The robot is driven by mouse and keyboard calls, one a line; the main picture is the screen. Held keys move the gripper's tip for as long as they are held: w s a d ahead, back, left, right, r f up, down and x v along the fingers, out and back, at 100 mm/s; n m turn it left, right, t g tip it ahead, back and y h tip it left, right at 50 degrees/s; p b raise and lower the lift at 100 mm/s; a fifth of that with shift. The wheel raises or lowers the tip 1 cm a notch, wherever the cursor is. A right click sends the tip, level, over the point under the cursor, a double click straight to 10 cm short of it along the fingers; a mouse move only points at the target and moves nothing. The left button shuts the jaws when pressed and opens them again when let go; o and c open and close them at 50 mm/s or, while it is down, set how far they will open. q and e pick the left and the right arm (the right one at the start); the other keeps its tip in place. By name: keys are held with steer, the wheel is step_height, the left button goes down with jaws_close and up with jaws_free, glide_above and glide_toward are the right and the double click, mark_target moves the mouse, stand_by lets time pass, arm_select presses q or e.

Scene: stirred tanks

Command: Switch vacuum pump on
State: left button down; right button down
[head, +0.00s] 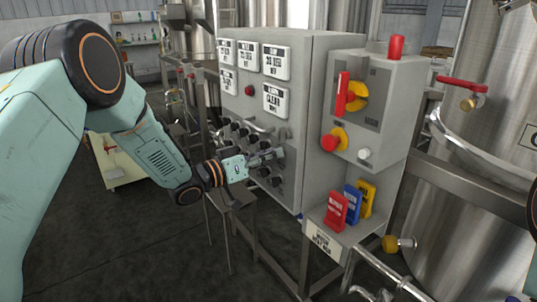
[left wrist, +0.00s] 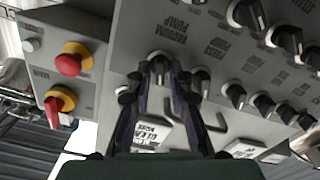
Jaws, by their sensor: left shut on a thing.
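The grey control panel (head: 313,85) stands in the middle of the head view, with rows of black knobs low on its face. My left gripper (head: 268,157) is at these knobs. In the left wrist view, where the lettering appears upside down, the vacuum pump knob (left wrist: 160,57) is beside its VACUUM PUMP label (left wrist: 172,31). The fingers of my left gripper (left wrist: 160,75) are closed around that knob, one on each side, and partly hide it. The knob's exact angle is hard to read. My right gripper is not in view.
Several other knobs (left wrist: 236,94) sit close to the fingers. A bent metal handle (left wrist: 215,128) is near them. A red emergency button (head: 333,141) and a red-yellow switch (head: 350,94) are on the panel's right box. Steel tanks (head: 480,140) stand at right.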

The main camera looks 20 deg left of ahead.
arm_select(q)
steer(key=m, duration=1)
steer(key=shift+s+d, duration=0.1)
steer(key=shift+d, duration=0.05)
steer(key=shift+m, duration=0.3)
steer(key=c, duration=1.4)
jaws_free()
steer(key=shift+d, duration=0.1)
steer(key=shift+c, duration=0.2)
steer(key=v, duration=1.2)
steer(key=shift+f, duration=0.1)
